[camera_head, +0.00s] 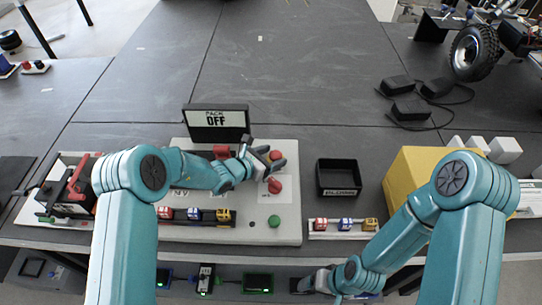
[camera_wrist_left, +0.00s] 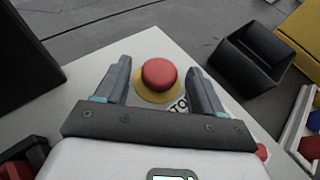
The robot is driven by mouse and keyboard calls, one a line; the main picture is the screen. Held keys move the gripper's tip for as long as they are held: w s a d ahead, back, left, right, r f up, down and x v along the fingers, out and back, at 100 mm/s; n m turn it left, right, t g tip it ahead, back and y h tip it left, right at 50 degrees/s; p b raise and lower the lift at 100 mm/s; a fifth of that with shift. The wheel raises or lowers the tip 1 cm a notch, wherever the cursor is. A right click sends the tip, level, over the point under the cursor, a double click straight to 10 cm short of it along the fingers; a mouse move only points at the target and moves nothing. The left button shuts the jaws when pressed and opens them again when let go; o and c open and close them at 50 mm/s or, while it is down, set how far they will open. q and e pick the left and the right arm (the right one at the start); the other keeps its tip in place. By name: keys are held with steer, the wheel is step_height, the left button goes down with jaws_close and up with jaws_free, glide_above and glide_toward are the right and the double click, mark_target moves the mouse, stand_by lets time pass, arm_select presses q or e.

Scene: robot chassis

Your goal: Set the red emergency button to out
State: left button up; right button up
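The red emergency button (camera_wrist_left: 160,73) has a domed red cap on a yellow base. It stands on the pale panel (camera_wrist_left: 165,40), and lettering shows partly beside it. In the head view the button (camera_head: 275,155) is at the panel's upper right. My left gripper (camera_wrist_left: 160,78) is open, with one finger on each side of the button and a visible gap to both. In the head view the left gripper (camera_head: 268,160) is over the button and partly covers it. My right gripper (camera_head: 312,282) is low in the head view, below the table's front edge; its fingers are unclear.
A red knob (camera_head: 274,185) and a green button (camera_head: 274,221) are close by on the panel. A display reading "PACK OFF" (camera_head: 216,118) stands behind. An empty black bin (camera_head: 338,178) and a yellow box (camera_head: 405,170) are to the right. The table behind is mostly clear.

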arm_select(q)
jaws_close()
steer(key=shift+r+b, duration=0.4)
steer(key=shift+r, duration=0.45)
steer(key=shift+c, duration=0.9)
jaws_free()
steer(key=shift+w, duration=0.1)
steer(key=o, duration=0.3)
steer(key=shift+r, duration=0.1)
steer(key=shift+s, duration=0.2)
steer(key=shift+w, duration=0.1)
